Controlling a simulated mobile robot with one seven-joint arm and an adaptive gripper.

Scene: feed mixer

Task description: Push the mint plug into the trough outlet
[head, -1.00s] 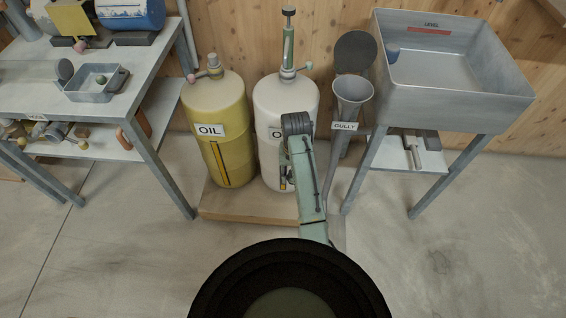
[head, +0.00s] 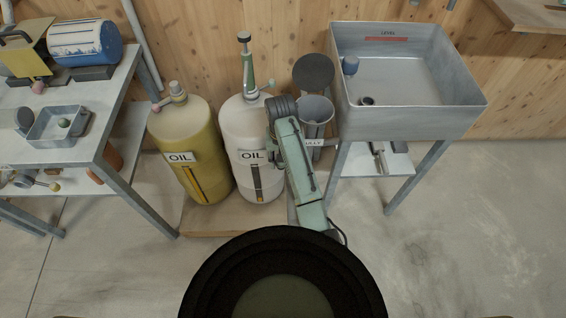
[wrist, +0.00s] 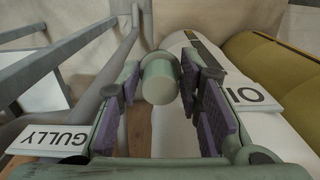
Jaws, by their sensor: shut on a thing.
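The mint plug (wrist: 159,78) is a pale green cylinder with a round end face, held between the purple-padded fingers of my gripper (wrist: 160,85) in the wrist view. In the head view my gripper and the plug are hidden behind my green arm. The trough (head: 462,118) is a grey metal basin on legs at the right of the head view, with a red level mark on its back wall. A dark round ring on its floor near the left front looks like the outlet (head: 367,100). The plug is apart from the trough.
The gully funnel (head: 316,110) stands left of the trough. A white oil drum (head: 246,135) and a yellow one (head: 185,140) stand beside it. A workbench (head: 100,115) is at left. Floor at right is clear.

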